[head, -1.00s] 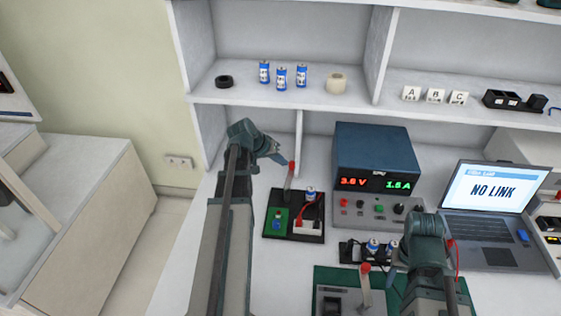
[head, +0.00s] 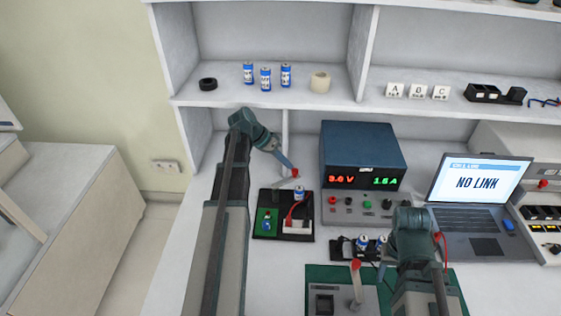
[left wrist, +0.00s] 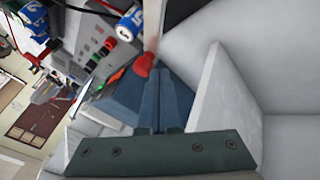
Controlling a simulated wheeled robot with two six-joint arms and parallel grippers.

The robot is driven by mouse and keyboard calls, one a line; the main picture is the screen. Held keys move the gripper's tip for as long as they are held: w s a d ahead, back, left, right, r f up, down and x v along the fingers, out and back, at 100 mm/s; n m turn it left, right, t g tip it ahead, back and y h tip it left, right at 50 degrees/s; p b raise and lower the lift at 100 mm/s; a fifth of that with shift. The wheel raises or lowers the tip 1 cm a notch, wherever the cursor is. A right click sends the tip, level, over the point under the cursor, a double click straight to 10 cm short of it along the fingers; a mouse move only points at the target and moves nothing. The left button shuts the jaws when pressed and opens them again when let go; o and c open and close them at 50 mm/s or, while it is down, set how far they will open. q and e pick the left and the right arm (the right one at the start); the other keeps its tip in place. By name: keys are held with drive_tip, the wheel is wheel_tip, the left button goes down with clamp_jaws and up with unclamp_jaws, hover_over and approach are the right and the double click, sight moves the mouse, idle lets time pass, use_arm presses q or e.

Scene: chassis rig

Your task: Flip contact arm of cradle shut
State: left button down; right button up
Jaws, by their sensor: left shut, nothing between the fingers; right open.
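The cradle (head: 264,236) is a black base on the bench with a small green board. A blue cell (head: 299,193) is at its back right. Its contact arm (head: 285,183) is a grey lever with a red knob (head: 295,173), raised and leaning right. My left gripper (head: 285,160) is shut and empty, its tips at the knob. In the left wrist view the knob (left wrist: 143,65) lies beside the shut fingers (left wrist: 166,100), apparently touching. My right gripper (head: 385,262) is open above the front bench, its fingertips poorly visible.
A blue power supply (head: 362,155) stands right of the cradle. A holder with cells (head: 339,248) and a green mat with another red-knobbed lever (head: 356,285) lie in front. A laptop (head: 480,200) is at right. The shelf (head: 225,97) holds several cells above.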

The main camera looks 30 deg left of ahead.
sight(296, 170)
use_arm(q)
drive_tip(key=shift+s+d+m+g, duration=0.15)
drive_tip(key=shift+d+m, duration=0.05)
drive_tip(key=shift+d, duration=0.55)
drive_tip(key=shift+s+d+m+g, duration=0.15)
drive_tip(key=shift+d+m, duration=0.05)
drive_tip(key=shift+d, duration=0.55)
drive_tip(key=shift+a, duration=0.1)
drive_tip(key=shift+s+a, duration=0.5)
drive_tip(key=shift+s, duration=0.1)
